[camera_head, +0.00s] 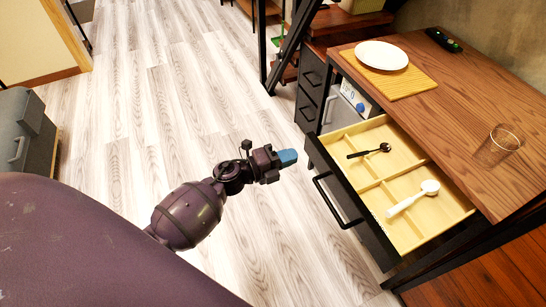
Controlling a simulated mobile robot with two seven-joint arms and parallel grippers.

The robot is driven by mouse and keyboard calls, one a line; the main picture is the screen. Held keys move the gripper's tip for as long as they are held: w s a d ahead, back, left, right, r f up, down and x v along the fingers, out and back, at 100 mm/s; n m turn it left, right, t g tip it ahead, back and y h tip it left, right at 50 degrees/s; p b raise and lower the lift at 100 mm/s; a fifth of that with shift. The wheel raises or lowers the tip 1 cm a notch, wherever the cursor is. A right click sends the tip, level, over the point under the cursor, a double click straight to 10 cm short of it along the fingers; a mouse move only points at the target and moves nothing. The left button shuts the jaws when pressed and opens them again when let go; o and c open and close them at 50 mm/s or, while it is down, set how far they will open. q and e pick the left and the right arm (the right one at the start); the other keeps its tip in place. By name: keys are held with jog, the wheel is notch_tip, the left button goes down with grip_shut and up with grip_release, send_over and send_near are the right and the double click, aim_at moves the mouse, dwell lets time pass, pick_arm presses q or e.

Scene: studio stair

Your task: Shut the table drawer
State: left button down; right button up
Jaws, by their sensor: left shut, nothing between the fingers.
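The table drawer (364,211) stands pulled out from under the wooden table (455,100). It has a dark front with a black bar handle (333,203) and a pale wooden inside split into compartments. A black spoon (370,152) and a white spoon (412,198) lie in it. My left gripper (288,158) is shut and empty, with blue fingertips, in front of the drawer's far end. It appears to the left of the drawer front, apart from it. My right gripper is not in view.
On the table are a white plate (381,55) on a yellow mat (410,80), a clear glass (497,147) and a dark remote-like object (443,40). A dark cabinet (311,92) stands beyond the drawer. The pale floor (150,120) is clear left of the drawer.

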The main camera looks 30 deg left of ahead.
aim_at(312, 149)
pick_arm(q)
jog(key=x, duration=0.4)
jog(key=shift+w+d, duration=0.1)
jog(key=shift+w, duration=0.05)
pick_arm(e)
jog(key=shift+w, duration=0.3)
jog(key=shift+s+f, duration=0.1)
